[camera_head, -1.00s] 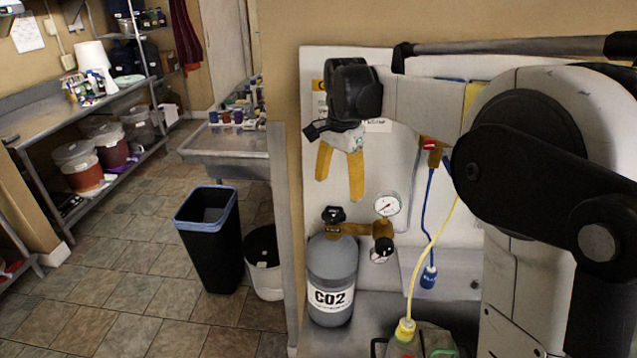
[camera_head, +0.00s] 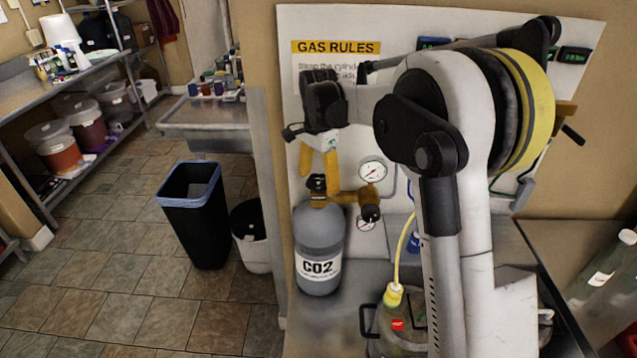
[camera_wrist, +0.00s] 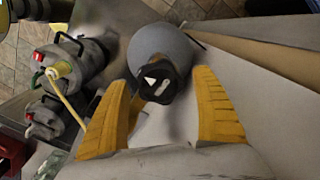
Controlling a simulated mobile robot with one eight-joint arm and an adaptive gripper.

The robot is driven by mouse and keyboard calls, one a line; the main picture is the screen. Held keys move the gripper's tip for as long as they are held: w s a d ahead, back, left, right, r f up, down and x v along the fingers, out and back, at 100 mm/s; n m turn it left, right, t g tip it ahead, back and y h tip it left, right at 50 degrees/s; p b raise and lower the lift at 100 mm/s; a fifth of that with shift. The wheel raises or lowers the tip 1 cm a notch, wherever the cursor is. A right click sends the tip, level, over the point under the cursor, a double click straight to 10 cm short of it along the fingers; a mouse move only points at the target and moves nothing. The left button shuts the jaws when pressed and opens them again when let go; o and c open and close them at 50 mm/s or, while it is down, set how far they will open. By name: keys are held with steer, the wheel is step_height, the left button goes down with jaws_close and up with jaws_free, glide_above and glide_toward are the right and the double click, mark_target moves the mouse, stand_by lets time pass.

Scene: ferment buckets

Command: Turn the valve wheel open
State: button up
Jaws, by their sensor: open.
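The grey CO2 cylinder (camera_head: 319,238) stands upright on the metal counter, with a white label. Its black valve wheel (camera_head: 318,187) sits on top, partly hidden by a finger in the head view. In the wrist view the wheel (camera_wrist: 158,84) shows a white arrow mark, and the cylinder's rounded shoulder (camera_wrist: 160,45) lies beyond it. My gripper (camera_head: 319,180) is open with yellow fingers pointing down at the wheel. In the wrist view the fingers (camera_wrist: 162,82) stand on either side of the wheel, with a visible gap at each side.
A brass regulator with a gauge (camera_head: 373,171) projects right of the valve. A vessel with a yellow tube fitting (camera_head: 394,295) stands right of the cylinder. The wall panel (camera_head: 291,110) is close behind. A black bin (camera_head: 192,215) stands on the floor at left.

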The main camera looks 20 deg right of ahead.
steer(key=c, duration=1.2)
steer(key=shift+n, duration=0.3)
steer(key=n+p, duration=0.1)
steer(key=n, duration=0.2)
steer(key=shift+n, duration=0.3)
steer(key=n+p, duration=0.1)
steer(key=n, duration=0.3)
steer(key=n+p, duration=0.1)
steer(key=n, duration=0.8)
steer(key=shift+n, duration=0.3)
